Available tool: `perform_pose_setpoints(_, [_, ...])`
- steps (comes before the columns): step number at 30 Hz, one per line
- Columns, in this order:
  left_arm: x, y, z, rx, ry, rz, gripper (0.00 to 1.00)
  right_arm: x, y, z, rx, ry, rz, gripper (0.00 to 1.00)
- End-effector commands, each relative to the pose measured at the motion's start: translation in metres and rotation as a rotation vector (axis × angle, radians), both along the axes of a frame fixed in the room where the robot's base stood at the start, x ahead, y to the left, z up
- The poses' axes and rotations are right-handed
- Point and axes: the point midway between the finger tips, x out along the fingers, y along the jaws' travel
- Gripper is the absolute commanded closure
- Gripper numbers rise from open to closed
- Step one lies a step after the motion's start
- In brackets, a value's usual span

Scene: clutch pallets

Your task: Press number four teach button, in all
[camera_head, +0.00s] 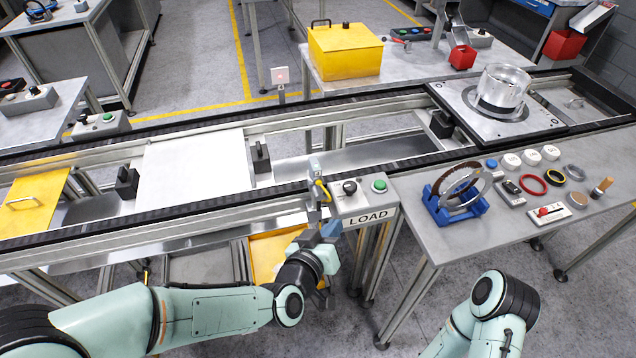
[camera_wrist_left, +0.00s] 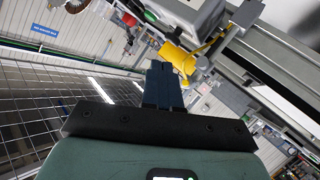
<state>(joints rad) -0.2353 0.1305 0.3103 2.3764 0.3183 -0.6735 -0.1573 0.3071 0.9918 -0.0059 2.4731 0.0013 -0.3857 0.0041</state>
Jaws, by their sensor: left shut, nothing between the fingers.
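A small grey sensor (camera_head: 315,168) with a yellow cable (camera_head: 323,190) stands on the near rail of the conveyor, left of the LOAD box (camera_head: 352,203). The box carries a black knob (camera_head: 349,187) and a green button (camera_head: 379,185). I cannot make out a teach button or its number. My left gripper (camera_head: 328,231) is shut and empty, just below the sensor and in front of the rail, apart from the box. My right gripper is out of view.
A white pallet plate (camera_head: 195,160) lies on the conveyor at left, and a pallet (camera_head: 545,122) bears a metal housing (camera_head: 500,92) at right. The right bench (camera_head: 425,235) holds a blue stand (camera_head: 453,208), rings and small boxes. A yellow bin (camera_head: 262,258) sits below the conveyor.

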Motion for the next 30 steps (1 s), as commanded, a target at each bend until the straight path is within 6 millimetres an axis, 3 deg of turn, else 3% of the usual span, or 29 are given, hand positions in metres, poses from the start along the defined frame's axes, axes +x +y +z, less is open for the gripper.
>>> perform_pose_setpoints(8, [0.006,0.002,0.000,0.000,0.002,0.003,1.00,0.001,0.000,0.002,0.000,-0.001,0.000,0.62])
perform_pose_setpoints(21, [0.062,0.021,0.002,0.001,0.002,0.004,1.00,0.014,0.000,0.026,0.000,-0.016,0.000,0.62])
perform_pose_setpoints(30, [0.082,0.027,-0.002,0.001,0.003,0.001,1.00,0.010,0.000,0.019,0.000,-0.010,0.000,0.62])
